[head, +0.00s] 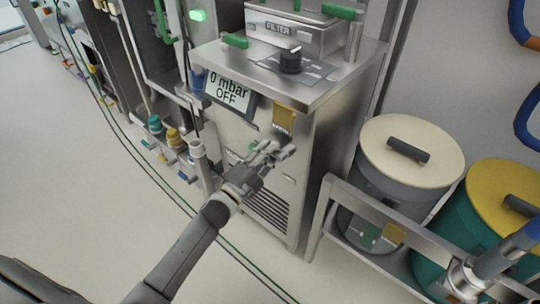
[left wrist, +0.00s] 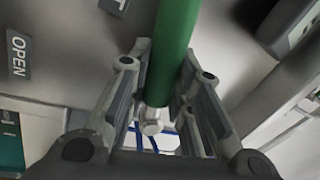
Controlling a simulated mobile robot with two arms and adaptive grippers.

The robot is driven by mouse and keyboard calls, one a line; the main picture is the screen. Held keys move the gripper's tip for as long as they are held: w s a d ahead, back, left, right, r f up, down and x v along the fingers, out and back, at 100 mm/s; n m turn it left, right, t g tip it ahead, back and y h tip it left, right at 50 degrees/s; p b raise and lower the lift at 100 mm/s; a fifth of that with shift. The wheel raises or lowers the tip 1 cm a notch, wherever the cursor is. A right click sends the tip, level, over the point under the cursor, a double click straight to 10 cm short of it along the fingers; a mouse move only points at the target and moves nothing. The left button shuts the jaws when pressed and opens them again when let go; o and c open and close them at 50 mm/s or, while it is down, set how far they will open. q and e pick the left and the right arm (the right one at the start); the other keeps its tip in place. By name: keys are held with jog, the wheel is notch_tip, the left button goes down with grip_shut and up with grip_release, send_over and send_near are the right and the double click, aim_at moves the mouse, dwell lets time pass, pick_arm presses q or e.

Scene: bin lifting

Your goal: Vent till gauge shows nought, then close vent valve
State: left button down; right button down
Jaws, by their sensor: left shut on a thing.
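The gauge display (head: 227,89) on the front of the steel cabinet reads "0 mbar" and "OFF". My left gripper (head: 272,153) is at the cabinet front, below the display and the yellow tag. In the left wrist view a green valve handle (left wrist: 173,50) with a metal end runs between the fingers of my left gripper (left wrist: 160,100), which is shut on it. An "OPEN" label (left wrist: 18,55) lies to the left of the handle. Part of another label shows at the top edge. In the head view my gripper hides most of the handle.
A filter box (head: 285,27) and a black knob (head: 291,60) are on the cabinet top. A cream-lidded bin (head: 408,150) and a yellow-lidded bin (head: 505,200) stand behind a steel rail at the right. Cables run along the floor at the left; open floor lies in front.

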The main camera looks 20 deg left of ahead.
pick_arm(q)
jog(key=shift+a+r+m+h, duration=0.1)
jog(key=shift+r+m+h, duration=0.2)
jog(key=shift+m, duration=0.7)
jog(key=shift+r+m+h, duration=0.2)
jog(key=shift+r+m, duration=0.1)
jog(key=shift+m, duration=0.7)
jog(key=c, duration=1.3)
grip_release()
jog(key=v, duration=1.2)
jog(key=shift+r, duration=0.25)
